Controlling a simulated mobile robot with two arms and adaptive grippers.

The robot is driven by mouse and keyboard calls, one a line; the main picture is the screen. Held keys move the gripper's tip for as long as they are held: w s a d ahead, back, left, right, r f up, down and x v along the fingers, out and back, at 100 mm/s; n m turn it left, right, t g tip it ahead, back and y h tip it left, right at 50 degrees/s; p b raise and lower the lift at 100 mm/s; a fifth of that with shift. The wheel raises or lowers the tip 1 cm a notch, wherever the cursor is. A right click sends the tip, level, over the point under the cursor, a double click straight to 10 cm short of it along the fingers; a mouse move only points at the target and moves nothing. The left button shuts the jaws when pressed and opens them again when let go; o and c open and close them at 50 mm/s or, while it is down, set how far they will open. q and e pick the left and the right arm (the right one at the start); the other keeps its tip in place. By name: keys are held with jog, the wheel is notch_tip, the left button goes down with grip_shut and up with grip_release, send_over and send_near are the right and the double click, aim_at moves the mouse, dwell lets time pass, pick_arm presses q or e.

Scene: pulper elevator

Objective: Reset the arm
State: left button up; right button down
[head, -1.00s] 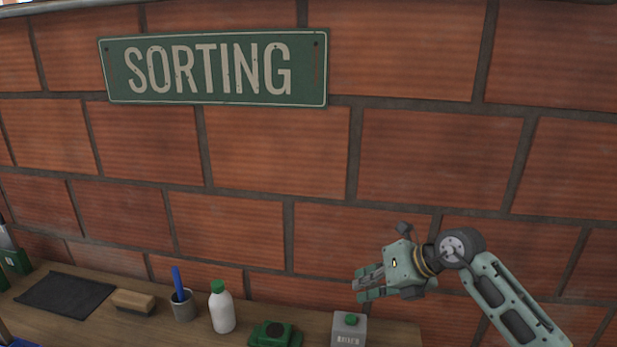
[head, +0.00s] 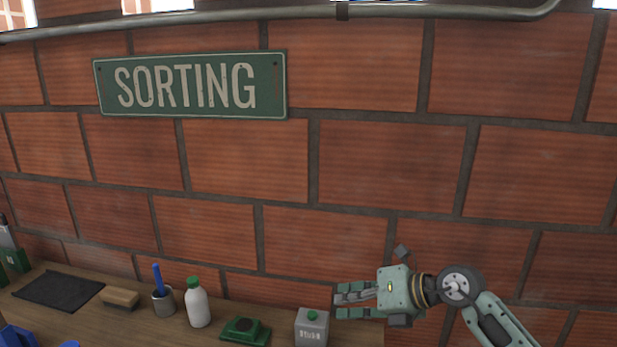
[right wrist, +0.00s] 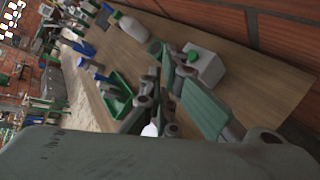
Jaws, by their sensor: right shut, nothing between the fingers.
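My right arm comes in from the lower right in the head view. Its gripper (head: 345,299) is at the right end of the wooden shelf, with its fingers pointing left. The fingers are close together and hold nothing. In the right wrist view the gripper (right wrist: 165,70) shows large in front, with the table and its objects beyond it. My left gripper is not in view.
A brick wall (head: 370,160) with a sorting sign (head: 190,85) stands behind.

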jog(key=s+a+r+m+t+y, duration=0.2)
jog(key=s+r+m+t+y, duration=0.25)
jog(key=r+m+t, duration=0.6)
jog(key=s+d+f+m+h, duration=0.4)
jog(key=d+f+m+h, duration=1.05)
jog(key=m, duration=0.65)
jog(key=s+d+f+m+g+h, duration=0.2)
jog(key=s+d+f+m+g, duration=0.2)
jog(key=s+f+g, duration=0.55)
jog(key=s+a+f+g+y, duration=0.15)
jog(key=s+f, duration=0.25)
jog(key=s, duration=0.5)
jog(key=s+a+f+g, duration=0.2)
jog(key=s+f, duration=0.2)
jog(key=s, duration=0.5)
notch_tip(320, 180, down, 26)
jog(key=s+g, duration=0.1)
jog(key=s, duration=0.1)
jog(key=s+d+f+g, duration=0.1)
jog(key=s+d+f, duration=0.1)
jog(key=s+f, duration=1.5)
jog(key=shift+s+d, duration=0.25)
jog(key=shift+d, duration=0.1)
